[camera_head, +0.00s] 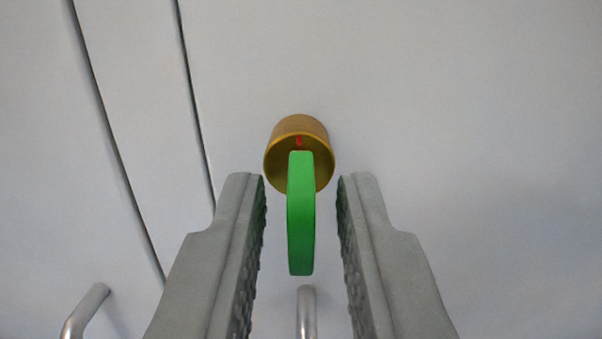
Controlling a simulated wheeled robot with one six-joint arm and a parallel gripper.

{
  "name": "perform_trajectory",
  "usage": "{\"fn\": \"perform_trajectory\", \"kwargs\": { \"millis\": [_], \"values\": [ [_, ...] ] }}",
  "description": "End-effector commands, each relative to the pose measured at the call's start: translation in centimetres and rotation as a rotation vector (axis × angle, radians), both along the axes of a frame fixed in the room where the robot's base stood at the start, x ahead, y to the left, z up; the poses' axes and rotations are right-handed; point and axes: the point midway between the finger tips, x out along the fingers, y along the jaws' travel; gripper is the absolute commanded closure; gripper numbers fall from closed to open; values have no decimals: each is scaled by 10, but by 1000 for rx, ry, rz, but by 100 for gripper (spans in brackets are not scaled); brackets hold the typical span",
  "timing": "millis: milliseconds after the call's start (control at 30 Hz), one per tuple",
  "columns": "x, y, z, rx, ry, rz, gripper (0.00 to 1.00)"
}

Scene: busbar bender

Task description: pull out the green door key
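The green door key (301,225) stands upright, edge-on to me, in front of a brass lock cylinder (283,135) on a pale door. Its upper end overlaps the lock face, so the join between key and lock is hidden. A small red mark shows on the lock just above the key. My gripper (301,190) is open, with one grey finger on each side of the key. There is a clear gap between the key and both ribbed finger pads.
The pale door (450,120) fills the view, with two dark vertical seams to the left. A curved metal handle (84,311) is at the lower left. Another metal bar (307,315) shows below the key, between my fingers. The door surface on the right is bare.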

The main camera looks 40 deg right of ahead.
Motion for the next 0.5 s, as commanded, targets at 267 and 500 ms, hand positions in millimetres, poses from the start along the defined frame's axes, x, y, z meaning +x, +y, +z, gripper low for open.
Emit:
{"fn": "perform_trajectory", "kwargs": {
  "millis": [267, 500],
  "values": [
    [0, 0, 0, 0, 0, 0, 100],
    [-2, 2, 0, 0, 0, 1, 100]
  ]
}}
